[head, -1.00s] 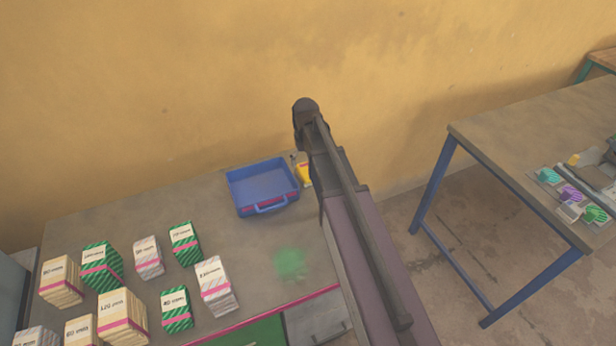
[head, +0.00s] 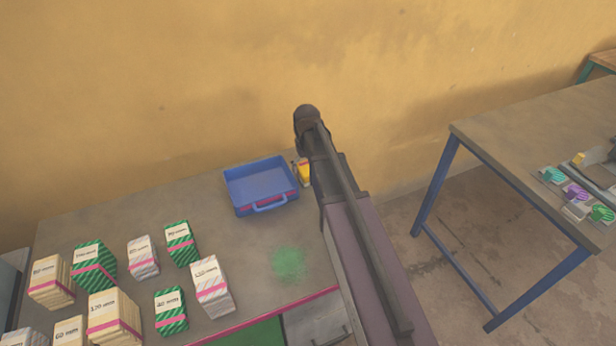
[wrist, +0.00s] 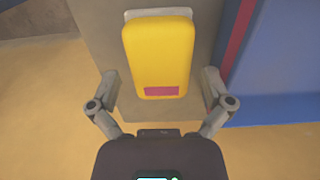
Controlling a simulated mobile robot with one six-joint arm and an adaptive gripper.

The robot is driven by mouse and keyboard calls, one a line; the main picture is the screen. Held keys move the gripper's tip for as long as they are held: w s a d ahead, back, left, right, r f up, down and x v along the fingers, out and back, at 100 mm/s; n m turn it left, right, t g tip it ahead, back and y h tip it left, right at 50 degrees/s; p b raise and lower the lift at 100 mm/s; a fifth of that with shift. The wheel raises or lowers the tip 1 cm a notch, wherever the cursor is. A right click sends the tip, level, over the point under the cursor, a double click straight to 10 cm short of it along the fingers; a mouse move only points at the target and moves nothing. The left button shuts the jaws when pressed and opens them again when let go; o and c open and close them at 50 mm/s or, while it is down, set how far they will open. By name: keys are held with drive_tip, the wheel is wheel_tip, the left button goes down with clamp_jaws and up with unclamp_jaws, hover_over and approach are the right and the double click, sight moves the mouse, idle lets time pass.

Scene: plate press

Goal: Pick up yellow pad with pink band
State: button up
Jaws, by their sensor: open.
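The yellow pad (wrist: 158,50) with a pink band (wrist: 161,91) fills the upper middle of the wrist view, with a pale grey edge showing behind its far end. In the head view a yellow piece (head: 303,172), apparently the same pad, stands at the right end of the blue tray, partly hidden by my arm. My gripper (wrist: 160,85) is open, with one finger on each side of the pad's near end and visible gaps between. In the head view my arm hides the gripper.
The blue tray (head: 260,166) is close beside the pad; a blue surface with a red stripe (wrist: 237,40) lies right in the wrist view. Several striped and banded blocks (head: 115,317) stand at the table's left. The yellow wall (head: 200,80) is close behind.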

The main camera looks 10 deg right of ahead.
drive_tip(key=shift+f+b, duration=0.65)
drive_tip(key=shift+f, duration=0.3)
drive_tip(key=c, duration=1)
